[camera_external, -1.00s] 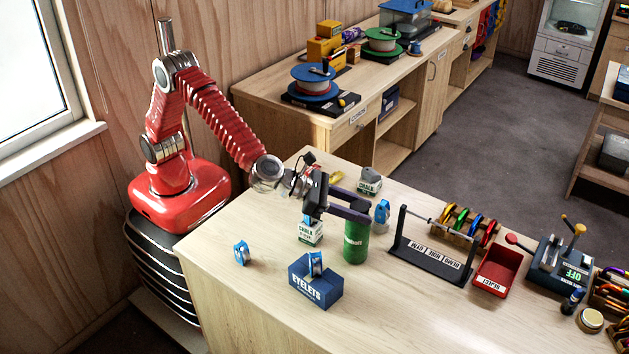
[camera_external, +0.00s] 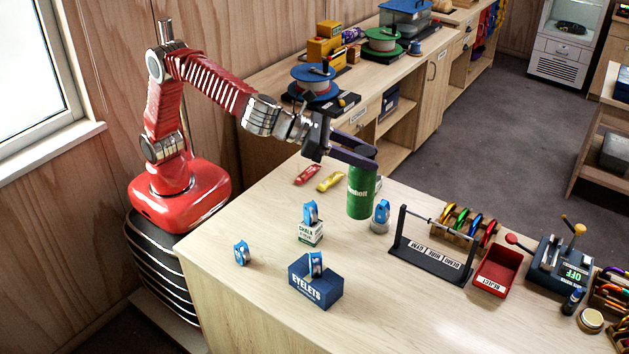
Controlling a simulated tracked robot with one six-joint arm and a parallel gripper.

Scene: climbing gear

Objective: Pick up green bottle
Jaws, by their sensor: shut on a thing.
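The green bottle (camera_external: 361,196) is a green cylinder with white lettering. It hangs upright above the wooden workbench, in front of a mostly hidden chalk box. My gripper (camera_external: 361,160) has long purple fingers and is shut on the top of the bottle. The fingers hide the bottle's cap.
A blue pulley (camera_external: 381,214) stands just right of the bottle. A chalk box (camera_external: 310,233) with a pulley on top and a blue EYELETS box (camera_external: 316,285) stand left. A black stand (camera_external: 432,250) and a red tray (camera_external: 495,271) are right. The bench's front middle is clear.

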